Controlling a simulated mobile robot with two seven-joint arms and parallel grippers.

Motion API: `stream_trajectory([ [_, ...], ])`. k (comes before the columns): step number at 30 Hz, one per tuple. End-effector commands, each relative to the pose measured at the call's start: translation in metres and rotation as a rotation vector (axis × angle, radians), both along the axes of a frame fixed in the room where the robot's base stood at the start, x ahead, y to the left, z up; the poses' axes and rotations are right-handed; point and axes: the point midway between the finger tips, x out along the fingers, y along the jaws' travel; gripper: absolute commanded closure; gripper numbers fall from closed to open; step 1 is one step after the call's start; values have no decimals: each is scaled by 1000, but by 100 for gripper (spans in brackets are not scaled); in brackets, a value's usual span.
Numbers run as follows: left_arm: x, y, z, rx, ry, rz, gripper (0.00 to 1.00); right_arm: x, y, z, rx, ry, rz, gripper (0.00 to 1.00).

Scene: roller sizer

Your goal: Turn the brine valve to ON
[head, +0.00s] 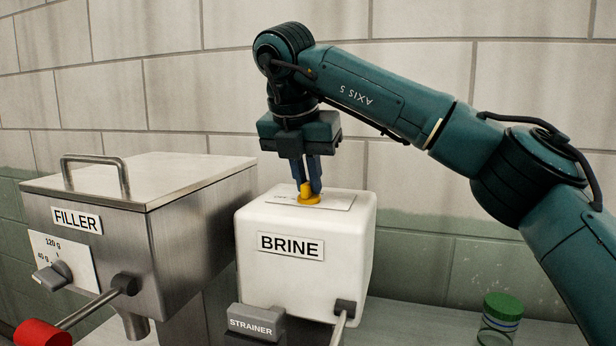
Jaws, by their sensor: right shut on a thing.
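The brine unit is a white box (305,276) with a BRINE label on its front. A yellow valve knob (309,199) stands on a pale plate (338,202) on top of the box. My right gripper (308,186) points straight down over it, with its blue fingers shut on the yellow valve knob. Print on the plate is too small and partly covered, so I cannot tell which setting the knob points to. My left gripper is not in view.
A steel FILLER box (190,240) with a lid handle, a dial and a red-ended lever (43,333) stands at left. A grey STRAINER block (256,324) sits at the brine box's front. A green-lidded jar (499,318) stands at right. The counter between box and jar looks clear.

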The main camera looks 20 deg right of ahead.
Motion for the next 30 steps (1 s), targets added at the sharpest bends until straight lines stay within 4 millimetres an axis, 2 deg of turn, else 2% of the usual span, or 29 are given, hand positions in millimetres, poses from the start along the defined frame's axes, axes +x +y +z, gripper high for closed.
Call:
stream_trajectory([
  [14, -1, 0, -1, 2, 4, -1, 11, 1, -1, 3, 3, -9, -21, 100],
  [15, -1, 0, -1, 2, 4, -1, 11, 1, -1, 3, 3, -9, -21, 87],
  [23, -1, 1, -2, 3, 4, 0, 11, 0, -1, 2, 1, -5, -17, 66],
  [30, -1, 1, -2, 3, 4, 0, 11, 0, 0, 2, 0, -3, -15, 66],
])
